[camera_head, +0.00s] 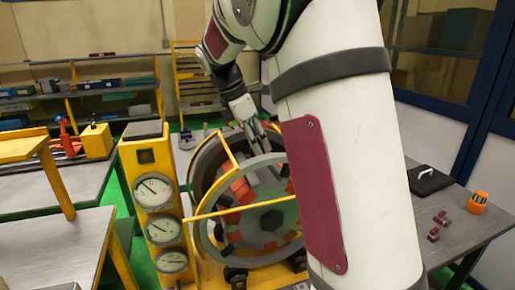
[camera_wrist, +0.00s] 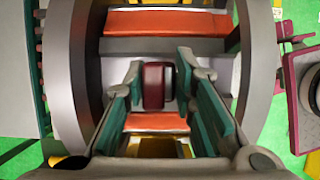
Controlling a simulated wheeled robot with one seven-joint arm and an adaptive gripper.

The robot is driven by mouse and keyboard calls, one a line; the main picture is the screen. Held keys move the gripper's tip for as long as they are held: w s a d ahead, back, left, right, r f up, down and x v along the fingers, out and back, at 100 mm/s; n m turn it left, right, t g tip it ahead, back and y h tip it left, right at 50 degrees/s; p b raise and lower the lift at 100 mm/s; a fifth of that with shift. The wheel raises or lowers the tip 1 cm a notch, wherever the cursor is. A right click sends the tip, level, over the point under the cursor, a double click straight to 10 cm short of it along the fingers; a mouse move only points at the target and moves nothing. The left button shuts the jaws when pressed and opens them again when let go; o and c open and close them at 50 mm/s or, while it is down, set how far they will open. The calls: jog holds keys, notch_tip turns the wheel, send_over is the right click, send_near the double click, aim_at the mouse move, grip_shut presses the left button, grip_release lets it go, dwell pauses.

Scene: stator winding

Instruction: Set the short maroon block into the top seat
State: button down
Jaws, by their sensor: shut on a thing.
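The short maroon block (camera_wrist: 154,86) is between the two green-padded fingers of my gripper (camera_wrist: 158,88) in the wrist view. My gripper is shut on it. Under and around it is the stator (camera_head: 212,172), a grey ring with orange-red seats inside. In the wrist view, orange seat surfaces (camera_wrist: 165,22) show above and below the block. In the head view my gripper (camera_head: 262,143) is at the top of the ring. The block cannot be made out there, and my arm covers the ring's right side. Whether the block touches a seat I cannot tell.
A yellow panel with gauges (camera_head: 150,190) stands left of the stator, and a yellow bar (camera_head: 250,207) crosses its front. On the right table (camera_head: 462,226) lie small maroon blocks (camera_head: 436,228), an orange item (camera_head: 478,202) and a black flat case (camera_head: 428,180).

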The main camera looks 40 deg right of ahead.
jog(key=shift+f, duration=0.2)
jog(key=shift+d+f, duration=0.1)
jog(key=shift+f, duration=1.05)
jog(key=shift+f, duration=0.25)
jog(key=c, duration=1.2)
grip_release()
jog(key=shift+c, duration=0.2)
jog(key=shift+f, duration=0.1)
jog(key=v, duration=1.2)
